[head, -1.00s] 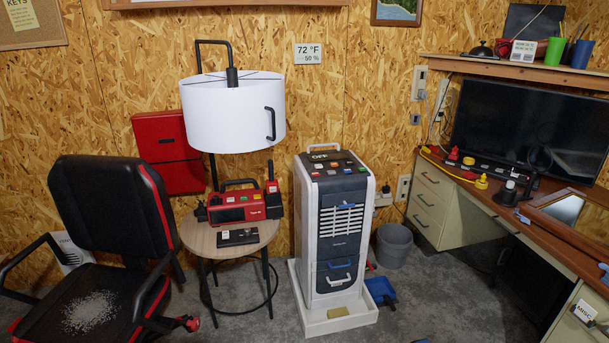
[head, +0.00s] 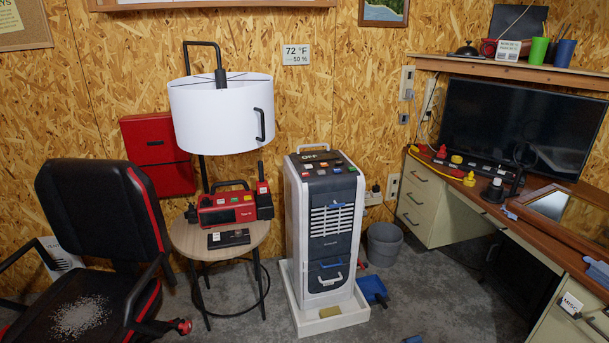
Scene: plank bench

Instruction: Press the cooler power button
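The cooler (head: 328,230) is a white and dark grey tower unit standing upright in a shallow white tray (head: 331,322) on the floor, near the middle of the head view. Its top panel (head: 321,168) carries several small coloured buttons, among them red, green, orange and white ones. A dark display at the back of the panel reads "OFF" (head: 310,156). Which button is the power button is too small to tell. Neither of my grippers is in view.
Left of the cooler, a round side table (head: 185,240) holds a red radio (head: 227,208); a white lamp (head: 222,113) hangs above. A black chair (head: 95,220) stands at left. At right are a grey bin (head: 384,245), blue dustpan (head: 372,289) and desk (head: 470,205). Grey floor shows in front.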

